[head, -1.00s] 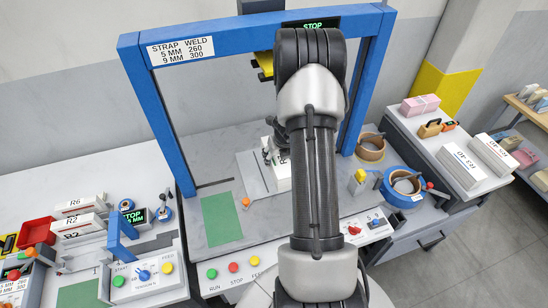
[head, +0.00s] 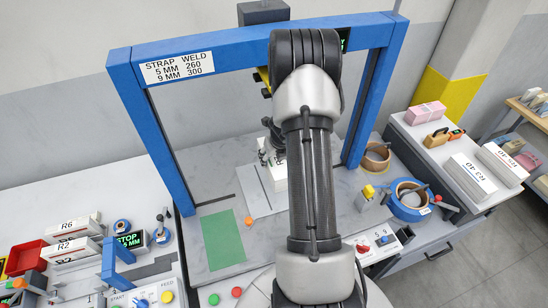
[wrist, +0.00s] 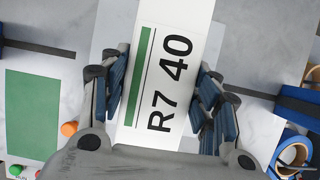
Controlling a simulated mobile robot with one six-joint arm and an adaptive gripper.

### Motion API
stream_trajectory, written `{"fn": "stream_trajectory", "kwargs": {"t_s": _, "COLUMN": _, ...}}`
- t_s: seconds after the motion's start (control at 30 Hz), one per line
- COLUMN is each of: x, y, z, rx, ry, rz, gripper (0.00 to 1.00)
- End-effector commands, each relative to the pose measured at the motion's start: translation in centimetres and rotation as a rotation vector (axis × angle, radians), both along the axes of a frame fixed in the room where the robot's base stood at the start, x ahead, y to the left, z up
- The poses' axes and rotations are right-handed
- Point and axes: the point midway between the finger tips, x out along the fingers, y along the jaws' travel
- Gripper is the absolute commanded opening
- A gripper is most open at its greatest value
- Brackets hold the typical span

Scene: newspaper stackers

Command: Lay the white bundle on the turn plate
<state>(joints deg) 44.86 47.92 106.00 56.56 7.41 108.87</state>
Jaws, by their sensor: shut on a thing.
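The white bundle (wrist: 165,60), marked R7 40 with a green stripe, is between the fingers of my gripper (wrist: 164,88) in the wrist view. The blue-padded fingers are shut on its two long sides. In the head view, the bundle (head: 279,172) shows under the blue arch, and my arm hides its right part. A pale flat plate (head: 256,198) on the grey worktop, which looks like the turn plate, lies below and left of the bundle. I cannot tell whether the bundle touches it.
The blue arch (head: 160,130) stands around the work area. A green pad (head: 222,240) and an orange knob (head: 248,221) are left of the plate. Tape rolls (head: 408,200) stand at the right. Other white bundles (head: 466,178) lie on the right bench; more are at the left.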

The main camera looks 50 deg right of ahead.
Motion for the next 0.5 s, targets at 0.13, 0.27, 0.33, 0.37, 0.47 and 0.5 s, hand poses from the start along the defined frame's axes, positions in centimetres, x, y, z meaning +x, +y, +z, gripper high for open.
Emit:
{"fn": "stream_trajectory", "kwargs": {"t_s": 0.13, "x": 0.1, "y": -0.1, "z": -1.0, "rx": -0.003, "ry": -0.002, "rz": -0.002, "gripper": 0.0}}
{"fn": "stream_trajectory", "kwargs": {"t_s": 0.27, "x": 0.1, "y": -0.1, "z": -2.2, "rx": -0.003, "ry": -0.002, "rz": -0.001, "gripper": 0.0}}
{"fn": "stream_trajectory", "kwargs": {"t_s": 0.33, "x": 0.1, "y": -0.1, "z": -2.9, "rx": -0.003, "ry": -0.002, "rz": -0.001, "gripper": 0.0}}
{"fn": "stream_trajectory", "kwargs": {"t_s": 0.37, "x": 0.1, "y": -0.1, "z": -3.2, "rx": -0.003, "ry": -0.002, "rz": 0.0, "gripper": 0.0}}
{"fn": "stream_trajectory", "kwargs": {"t_s": 0.47, "x": 0.1, "y": -0.1, "z": -4.3, "rx": -0.003, "ry": -0.002, "rz": -0.001, "gripper": 0.0}}
{"fn": "stream_trajectory", "kwargs": {"t_s": 0.5, "x": 0.1, "y": -0.1, "z": -4.7, "rx": -0.003, "ry": -0.002, "rz": -0.001, "gripper": 0.0}}
